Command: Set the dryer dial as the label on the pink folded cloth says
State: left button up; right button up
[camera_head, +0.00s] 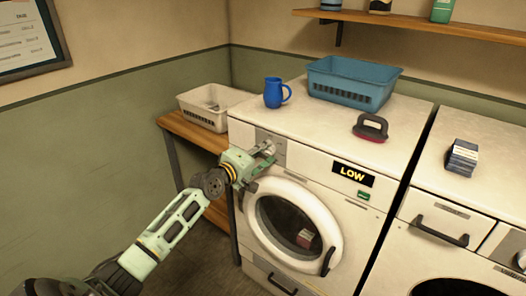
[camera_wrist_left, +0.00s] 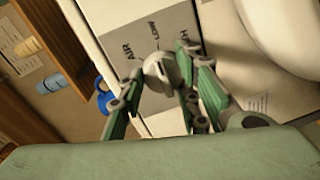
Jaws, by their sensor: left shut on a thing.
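The dryer dial (camera_wrist_left: 160,73) is a pale round knob on a grey panel of the left white machine. AIR, LOW and a partly hidden word ending in "GH" are printed around it in the left wrist view. My left gripper (camera_head: 261,160) is shut on the dial, one finger on each side. The dryer's display (camera_head: 353,174) reads LOW. A small pinkish folded cloth (camera_head: 305,238) shows through the round door glass; I cannot read any label on it. My right gripper is not in view.
On the dryer top are a blue mug (camera_head: 274,92), a blue basket (camera_head: 350,82) and a dark-handled red item (camera_head: 370,128). A dark folded stack (camera_head: 462,158) lies on the right machine. A white basket (camera_head: 212,105) sits on a wooden bench.

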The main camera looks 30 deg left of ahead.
pick_arm(q)
jog(key=shift+a+r+m, duration=0.1)
jog(key=shift+r+m, duration=0.3)
jog(key=shift+m, duration=0.1)
dwell(0.3)
jog(key=o, duration=1)
jog(key=shift+o, duration=0.4)
jog(key=shift+f, duration=0.2)
jog(key=s+r, duration=0.1)
jog(key=s, duration=1.1)
jog(key=shift+a, duration=0.3)
